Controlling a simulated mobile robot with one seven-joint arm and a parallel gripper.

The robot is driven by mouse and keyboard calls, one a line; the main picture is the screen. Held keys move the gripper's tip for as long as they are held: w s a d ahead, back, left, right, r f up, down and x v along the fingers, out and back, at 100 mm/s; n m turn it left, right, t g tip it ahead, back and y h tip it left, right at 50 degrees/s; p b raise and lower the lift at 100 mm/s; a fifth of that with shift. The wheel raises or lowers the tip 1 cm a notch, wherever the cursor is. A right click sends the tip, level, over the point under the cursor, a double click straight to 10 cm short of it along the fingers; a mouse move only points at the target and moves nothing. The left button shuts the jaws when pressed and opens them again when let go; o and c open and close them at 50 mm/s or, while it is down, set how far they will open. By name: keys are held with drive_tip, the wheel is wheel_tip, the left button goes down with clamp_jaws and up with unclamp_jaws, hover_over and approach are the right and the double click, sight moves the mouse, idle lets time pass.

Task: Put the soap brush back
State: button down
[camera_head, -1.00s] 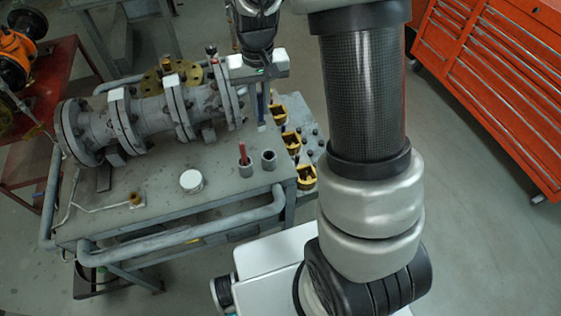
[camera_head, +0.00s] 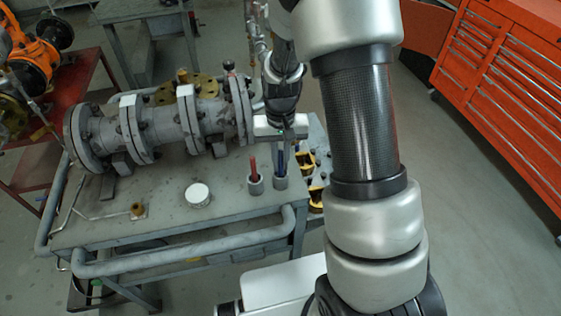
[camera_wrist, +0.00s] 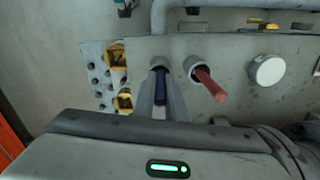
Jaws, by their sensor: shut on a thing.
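My gripper (camera_head: 281,165) is shut on a blue-handled brush, which I take as the soap brush (camera_wrist: 160,88). The brush hangs upright between the two fingers (camera_wrist: 161,105). Its lower end is at the mouth of the right-hand grey cup (camera_head: 281,183) on the bench. The end looks inside the cup, but how deep it sits is hidden. The same cup shows beyond the fingers in the wrist view (camera_wrist: 160,63). A red-handled tool (camera_head: 253,166) stands in the grey cup (camera_head: 255,187) just to the left.
The bench (camera_head: 160,222) carries a large grey flanged valve (camera_head: 165,122) behind and left of my gripper. A white round lid (camera_head: 198,195) lies left of the cups. Yellow-and-black parts (camera_head: 314,198) sit at the right. An orange tool cabinet (camera_head: 510,90) stands far right.

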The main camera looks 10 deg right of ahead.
drive_tip(key=shift+f, duration=0.15)
drive_tip(key=shift+f, duration=0.15)
drive_tip(key=c, duration=1.8)
unclamp_jaws()
